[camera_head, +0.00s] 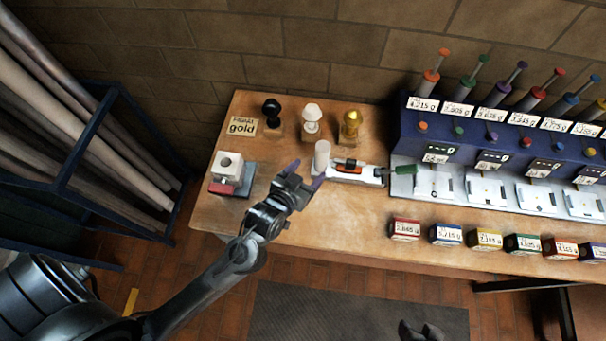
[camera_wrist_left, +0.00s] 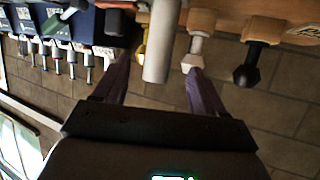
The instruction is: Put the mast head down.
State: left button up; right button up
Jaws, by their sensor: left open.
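Three mast heads stand in a row on wooden blocks at the back of the bench: a black one (camera_head: 271,108), a white one (camera_head: 311,114) and a gold one (camera_head: 350,120). A card (camera_head: 242,127) left of them reads "gold". A pale upright cylinder (camera_head: 322,157), apparently the mast, stands at the left end of a white fixture (camera_head: 352,173). My left gripper (camera_head: 306,174) is open beside this cylinder. In the left wrist view the cylinder (camera_wrist_left: 164,40) shows between the spread fingers (camera_wrist_left: 158,78), with no clear contact.
A white block with a hole (camera_head: 229,166) sits at the bench's left end. A blue dispenser rack (camera_head: 480,150) and several small labelled boxes (camera_head: 404,229) fill the right. The bench front between is clear.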

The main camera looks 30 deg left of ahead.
pick_arm(q)
jog(key=s+f+m+g+h, duration=0.1)
jog(key=s+g, duration=0.4)
jog(key=s, duration=0.5)
jog(key=shift+s+a+f+m+g, duration=0.15)
jog(key=shift+s+f+m+g, duration=0.2)
jog(key=shift+f, duration=0.5)
jog(key=o, duration=0.5)
jog(key=s+a+g, duration=0.2)
jog(key=s+g, duration=0.2)
jog(key=s, duration=0.4)
jog(key=shift+f+m, duration=0.2)
jog(key=shift+m, duration=0.15)
jog(key=shift+a, duration=0.1)
